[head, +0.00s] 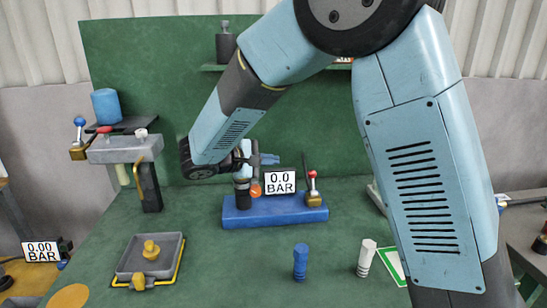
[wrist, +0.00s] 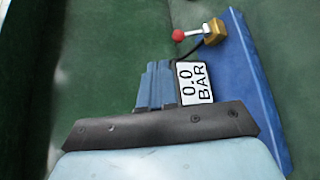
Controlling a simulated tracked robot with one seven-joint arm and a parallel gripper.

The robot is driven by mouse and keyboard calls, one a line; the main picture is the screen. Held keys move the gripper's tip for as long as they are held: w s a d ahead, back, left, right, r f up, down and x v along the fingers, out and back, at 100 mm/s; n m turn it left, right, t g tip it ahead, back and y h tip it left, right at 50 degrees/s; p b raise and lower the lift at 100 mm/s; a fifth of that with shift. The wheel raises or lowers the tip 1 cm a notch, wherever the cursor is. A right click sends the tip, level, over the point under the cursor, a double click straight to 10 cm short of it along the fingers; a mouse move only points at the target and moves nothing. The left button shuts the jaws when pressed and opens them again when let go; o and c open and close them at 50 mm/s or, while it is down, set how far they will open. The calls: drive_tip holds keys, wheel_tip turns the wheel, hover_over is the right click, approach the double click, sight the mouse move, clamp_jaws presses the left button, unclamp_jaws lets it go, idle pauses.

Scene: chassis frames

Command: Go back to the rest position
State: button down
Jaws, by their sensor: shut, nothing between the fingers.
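My arm reaches in from the upper right of the head view and bends down to the left. My gripper (head: 269,159) points right, above the left part of a blue base (head: 275,214) on the green bench. Its blue fingers are shut and empty; they also show in the wrist view (wrist: 156,85), beside a "0.0 BAR" display (wrist: 195,83). The display (head: 280,183) stands on the blue base, close to the gripper. I cannot tell whether they touch.
A brass valve with a red-knobbed lever (head: 313,190) stands at the base's right end. A blue peg (head: 300,262) and a white peg (head: 366,258) stand in front. A grey plate fixture (head: 130,256) lies left. A grey clamp block (head: 125,148) stands behind it. A green panel closes the back.

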drive_tip(key=s+d+r+m+g+y, duration=0.1)
drive_tip(key=s+d+r+m+g, duration=0.15)
drive_tip(key=d, duration=0.55)
drive_tip(key=s+d+r+m+g+y, duration=0.1)
drive_tip(key=s+d+m+g+y, duration=0.15)
drive_tip(key=d, duration=0.45)
drive_tip(key=s+d+r+m+g, duration=0.2)
drive_tip(key=s+d, duration=0.2)
drive_tip(key=d, duration=0.4)
drive_tip(key=s+d+r+m+t+y, duration=0.1)
drive_tip(key=s+d+m+y, duration=0.2)
drive_tip(key=s, duration=0.5)
drive_tip(key=s+d+r+m+t+y, duration=0.1)
drive_tip(key=s+d+m+y, duration=0.3)
drive_tip(key=s, duration=0.4)
drive_tip(key=shift+d+t, duration=0.3)
drive_tip(key=shift+t, duration=0.2)
